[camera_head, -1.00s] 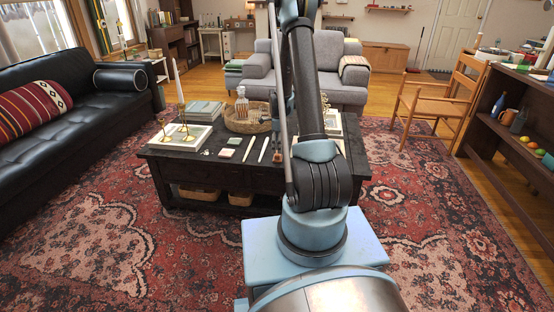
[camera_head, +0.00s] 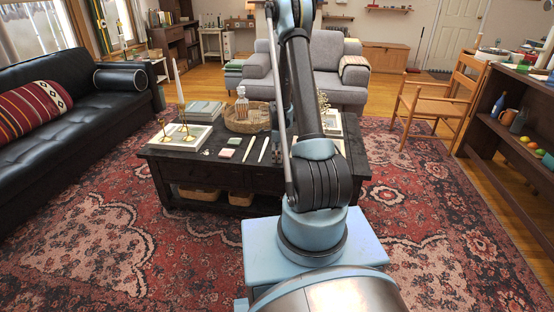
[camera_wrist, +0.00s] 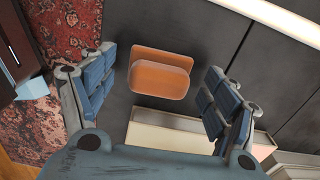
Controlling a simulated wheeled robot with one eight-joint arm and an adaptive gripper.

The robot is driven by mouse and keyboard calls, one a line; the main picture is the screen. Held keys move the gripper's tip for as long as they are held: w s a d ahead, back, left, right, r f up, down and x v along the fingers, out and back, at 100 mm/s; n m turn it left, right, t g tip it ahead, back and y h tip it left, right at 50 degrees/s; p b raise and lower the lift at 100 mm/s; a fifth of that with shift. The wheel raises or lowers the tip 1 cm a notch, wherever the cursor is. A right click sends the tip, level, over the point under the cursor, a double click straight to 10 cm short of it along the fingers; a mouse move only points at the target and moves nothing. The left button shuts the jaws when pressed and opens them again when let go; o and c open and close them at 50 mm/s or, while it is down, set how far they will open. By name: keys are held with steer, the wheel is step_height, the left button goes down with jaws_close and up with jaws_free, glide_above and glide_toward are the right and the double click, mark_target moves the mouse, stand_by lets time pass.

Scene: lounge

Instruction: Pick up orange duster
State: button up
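The orange duster (camera_wrist: 160,75) shows in the wrist view as a rounded orange block with a second orange part behind it. It lies over the dark top of the coffee table (camera_wrist: 205,30). My gripper (camera_wrist: 158,86) is open, with blue-grey padded fingers to the left and right of the duster. Gaps show between the duster and both fingers, and nothing is held. In the head view my arm hides most of the gripper and the duster cannot be made out; the coffee table (camera_head: 165,158) stands ahead.
In the wrist view a pale block (camera_wrist: 170,138) lies close below the duster. On the table are a wicker basket (camera_head: 240,124), books (camera_head: 205,109) and brass candlesticks (camera_head: 183,120). A black sofa (camera_head: 50,95) stands left, a wooden chair (camera_head: 425,100) right. Patterned rug lies around.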

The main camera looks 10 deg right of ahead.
steer(key=c, duration=1)
steer(key=shift+r, duration=0.15)
step_height(320, 180, up, 10)
steer(key=shift+f, duration=0.1)
steer(key=o, duration=0.4)
steer(key=c, duration=0.3)
